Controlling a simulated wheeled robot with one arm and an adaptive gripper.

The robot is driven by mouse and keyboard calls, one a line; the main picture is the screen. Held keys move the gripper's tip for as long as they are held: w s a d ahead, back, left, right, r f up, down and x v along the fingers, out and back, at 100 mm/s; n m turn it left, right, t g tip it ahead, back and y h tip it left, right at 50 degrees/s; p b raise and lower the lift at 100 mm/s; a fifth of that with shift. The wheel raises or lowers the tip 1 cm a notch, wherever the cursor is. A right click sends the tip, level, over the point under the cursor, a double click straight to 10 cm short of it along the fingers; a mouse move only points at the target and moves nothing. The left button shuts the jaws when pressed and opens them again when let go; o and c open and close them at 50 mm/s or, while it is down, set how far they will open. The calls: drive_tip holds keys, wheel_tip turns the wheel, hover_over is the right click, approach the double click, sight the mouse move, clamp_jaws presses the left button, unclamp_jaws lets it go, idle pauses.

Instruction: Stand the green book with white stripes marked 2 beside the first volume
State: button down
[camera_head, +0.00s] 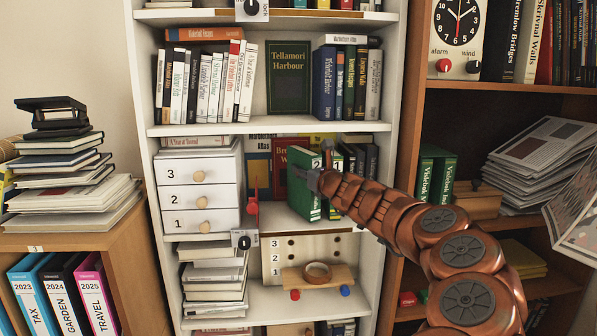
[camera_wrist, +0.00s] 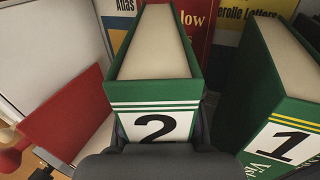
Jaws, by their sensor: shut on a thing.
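The green book marked 2 (camera_head: 301,184), with white stripes on its spine, is upright in the middle shelf bay. My gripper (camera_head: 319,180) is shut on its spine side. In the wrist view the book (camera_wrist: 152,95) stands between my dark fingers (camera_wrist: 158,132), its spine and number facing me. The first volume, a green book marked 1 (camera_wrist: 280,115), stands to its right, with a gap between them. It is partly hidden behind my gripper in the head view (camera_head: 338,166). I cannot tell whether the held book touches the shelf.
A red upright piece (camera_wrist: 62,115) is left of the held book. Books including a red one (camera_wrist: 205,30) stand behind. The numbered drawer unit (camera_head: 198,190) fills the bay's left side. More green volumes (camera_head: 436,174) stand in the brown bookcase to the right.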

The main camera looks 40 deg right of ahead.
drive_tip(key=shift+w+d+f+b, duration=0.2)
drive_tip(key=shift+w+b, duration=0.1)
drive_tip(key=shift+w, duration=0.3)
drive_tip(key=shift+w+d+f+b, duration=0.15)
drive_tip(key=shift+w+b, duration=0.15)
drive_tip(key=shift+w, duration=0.3)
drive_tip(key=c, duration=0.8)
unclamp_jaws()
drive_tip(key=shift+f, duration=0.15)
drive_tip(key=v, duration=1.2)
drive_tip(key=shift+b, duration=0.4)
